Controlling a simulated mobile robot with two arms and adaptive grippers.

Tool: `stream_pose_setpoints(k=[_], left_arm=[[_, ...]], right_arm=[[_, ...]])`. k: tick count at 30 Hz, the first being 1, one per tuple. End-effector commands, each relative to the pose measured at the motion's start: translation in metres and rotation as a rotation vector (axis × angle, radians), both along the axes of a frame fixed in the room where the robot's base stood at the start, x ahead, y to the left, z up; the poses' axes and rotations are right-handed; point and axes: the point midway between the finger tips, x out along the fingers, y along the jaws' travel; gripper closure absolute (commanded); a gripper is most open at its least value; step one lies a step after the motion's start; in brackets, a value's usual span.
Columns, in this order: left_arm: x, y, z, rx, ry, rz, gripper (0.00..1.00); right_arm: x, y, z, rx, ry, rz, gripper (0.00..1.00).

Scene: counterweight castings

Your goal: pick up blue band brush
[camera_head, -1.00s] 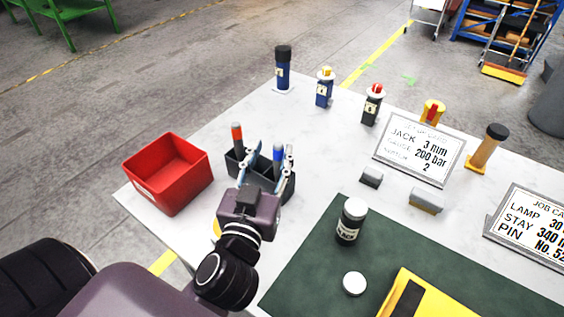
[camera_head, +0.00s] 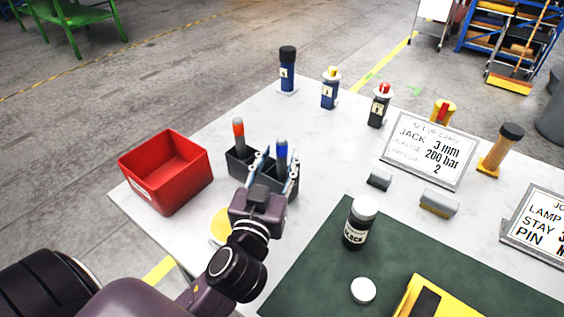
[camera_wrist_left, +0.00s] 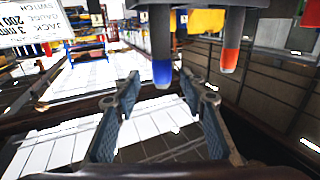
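The blue band brush (camera_head: 281,152) stands upright in the dark holder (camera_head: 239,169) on the white table, its blue top showing. An orange-red topped brush (camera_head: 238,133) stands in the same holder to its left. My left gripper (camera_head: 277,163) is open, with one finger on each side of the blue brush in the head view. In the left wrist view, the blue end (camera_wrist_left: 162,72) appears at the fingertips, between the spread fingers, and the orange end (camera_wrist_left: 230,60) is to the right. Whether the fingers touch the brush is unclear. My right gripper is out of view.
A red bin (camera_head: 166,170) stands left of the holder. A yellow round thing (camera_head: 219,226) is partly hidden by my arm. A black-labelled bottle (camera_head: 360,222) and white cap (camera_head: 363,290) are on the green mat (camera_head: 320,262). Bottles and a card (camera_head: 428,151) stand behind.

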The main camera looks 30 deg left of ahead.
Motion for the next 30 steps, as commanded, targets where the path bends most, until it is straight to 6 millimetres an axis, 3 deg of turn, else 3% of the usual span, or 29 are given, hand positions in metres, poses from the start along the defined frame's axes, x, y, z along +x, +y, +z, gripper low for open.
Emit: stream_pose_setpoints(k=[3, 8, 17, 27, 30], left_arm=[[0.018, 0.007, 0.004, 0.008, -0.001, 0.000, 0.62], [0.037, 0.012, 0.001, 0.002, 0.000, 0.000, 0.62], [0.041, 0.013, -0.001, 0.000, 0.000, 0.000, 0.62], [0.040, 0.013, -0.001, 0.000, 0.000, 0.000, 0.99], [0.040, 0.013, -0.001, 0.000, 0.000, 0.000, 1.00]], right_arm=[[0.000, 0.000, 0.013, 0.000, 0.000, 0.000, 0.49], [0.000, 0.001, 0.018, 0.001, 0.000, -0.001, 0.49], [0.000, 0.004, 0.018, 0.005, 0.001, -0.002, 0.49], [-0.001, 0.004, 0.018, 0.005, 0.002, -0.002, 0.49], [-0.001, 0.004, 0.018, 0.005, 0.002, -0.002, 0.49]])
